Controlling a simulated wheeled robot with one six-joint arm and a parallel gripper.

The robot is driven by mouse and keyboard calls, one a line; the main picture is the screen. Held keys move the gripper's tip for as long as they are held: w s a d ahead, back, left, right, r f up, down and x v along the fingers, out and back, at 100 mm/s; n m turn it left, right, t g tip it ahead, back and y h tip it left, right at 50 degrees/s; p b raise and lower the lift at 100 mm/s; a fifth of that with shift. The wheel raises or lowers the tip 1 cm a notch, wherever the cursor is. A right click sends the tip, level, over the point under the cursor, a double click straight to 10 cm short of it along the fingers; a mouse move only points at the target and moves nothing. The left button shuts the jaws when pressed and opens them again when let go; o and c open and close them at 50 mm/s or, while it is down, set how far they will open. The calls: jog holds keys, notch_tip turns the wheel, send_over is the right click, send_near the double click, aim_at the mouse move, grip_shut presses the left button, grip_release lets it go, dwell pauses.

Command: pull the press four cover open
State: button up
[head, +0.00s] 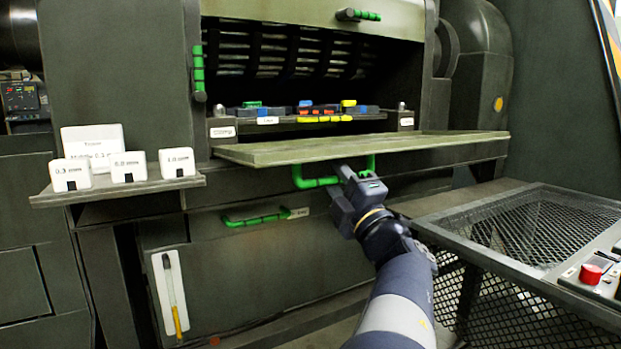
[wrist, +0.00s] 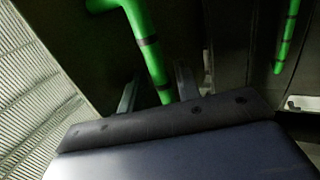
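A wide olive flap (head: 290,152), which looks like the press cover, sticks out nearly level from the front of the press, below the opening. A green bar handle (head: 312,182) hangs under its front part; it also shows in the wrist view (wrist: 146,42). My gripper (head: 342,178) is under the flap at this handle. In the wrist view the handle runs between my two fingertips (wrist: 156,88), with a gap visible on at least the left side, so the fingers look open around it. The press number cannot be read.
A shelf (head: 120,190) with white labelled blocks is at left. A lower door with a green handle (head: 255,219) is below the flap. A mesh-topped stand (head: 535,222) with a red button (head: 591,273) is close on the right. A tray of coloured parts (head: 312,124) lies inside the opening.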

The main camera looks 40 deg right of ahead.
jog(key=p+v, duration=0.2)
jog(key=v, duration=0.9)
jog(key=shift+w+d+r, duration=0.1)
jog(key=shift+w, duration=0.05)
dwell(0.3)
jog(key=b+x, duration=0.2)
jog(key=x, duration=0.7)
jog(key=shift+w+r, duration=0.1)
jog(key=shift+w, duration=0.15)
jog(key=shift+w+d+r, duration=0.1)
jog(key=shift+w+r, duration=0.15)
jog(key=shift+w, duration=0.25)
jog(key=shift+r, duration=0.15)
